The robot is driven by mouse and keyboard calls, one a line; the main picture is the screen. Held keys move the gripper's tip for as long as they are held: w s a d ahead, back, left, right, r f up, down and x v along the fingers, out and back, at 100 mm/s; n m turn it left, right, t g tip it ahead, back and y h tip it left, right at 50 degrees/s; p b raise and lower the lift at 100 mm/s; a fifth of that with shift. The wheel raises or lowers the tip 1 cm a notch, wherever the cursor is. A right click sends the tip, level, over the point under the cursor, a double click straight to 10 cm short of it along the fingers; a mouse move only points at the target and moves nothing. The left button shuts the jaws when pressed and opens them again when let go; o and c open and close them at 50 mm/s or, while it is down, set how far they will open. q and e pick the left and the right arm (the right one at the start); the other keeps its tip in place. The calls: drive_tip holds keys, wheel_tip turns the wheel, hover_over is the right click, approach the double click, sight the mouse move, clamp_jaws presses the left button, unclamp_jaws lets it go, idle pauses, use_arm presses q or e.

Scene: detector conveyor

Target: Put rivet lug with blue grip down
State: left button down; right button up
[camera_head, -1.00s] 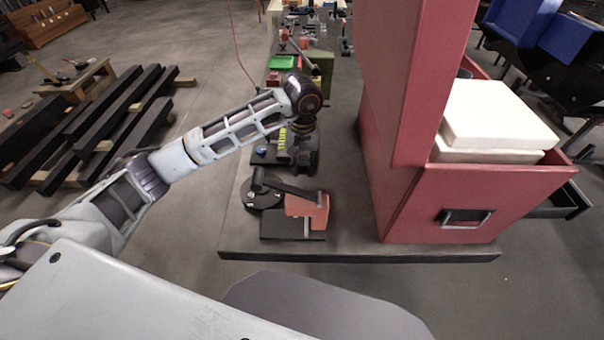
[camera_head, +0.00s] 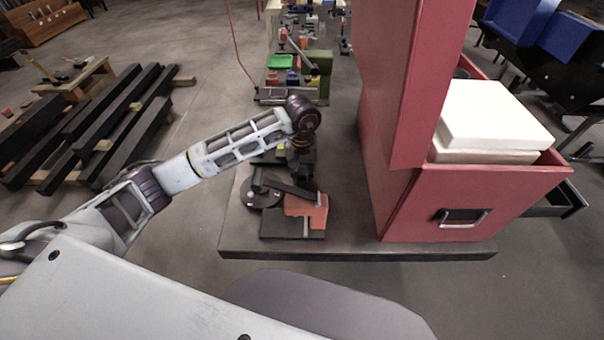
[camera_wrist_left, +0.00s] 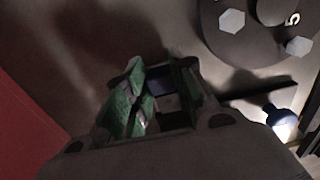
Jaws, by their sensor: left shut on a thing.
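My left gripper (camera_head: 300,172) points down over the bench, just behind the dark clamp device with the red block. In the left wrist view its green-padded fingers (camera_wrist_left: 152,105) are closed around a small piece with a dark blue part (camera_wrist_left: 160,82), which looks like the rivet lug with blue grip. The fingers and shadow hide most of it. It appears close over the grey bench top; I cannot tell if it touches. A second blue-topped piece (camera_wrist_left: 281,116) stands brightly lit to the right in the wrist view. My right gripper is out of view.
A dark round disc with hex bolts (camera_wrist_left: 262,25) is close by in the wrist view. The clamp device's red block (camera_head: 306,210) is at the bench's near end. A tall red cabinet (camera_head: 400,100) stands right. A green tray (camera_head: 280,61) lies farther back.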

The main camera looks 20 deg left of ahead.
sight(302, 174)
use_arm(q)
drive_tip(key=shift+f, duration=0.15)
drive_tip(key=shift+f, duration=0.15)
drive_tip(key=c, duration=1.2)
unclamp_jaws()
drive_tip(key=shift+r, duration=0.25)
wheel_tip(302, 174, up, 10)
drive_tip(key=shift+f+b, duration=0.25)
drive_tip(key=shift+b, duration=0.75)
wheel_tip(302, 174, up, 2)
drive_tip(key=shift+r, duration=0.15)
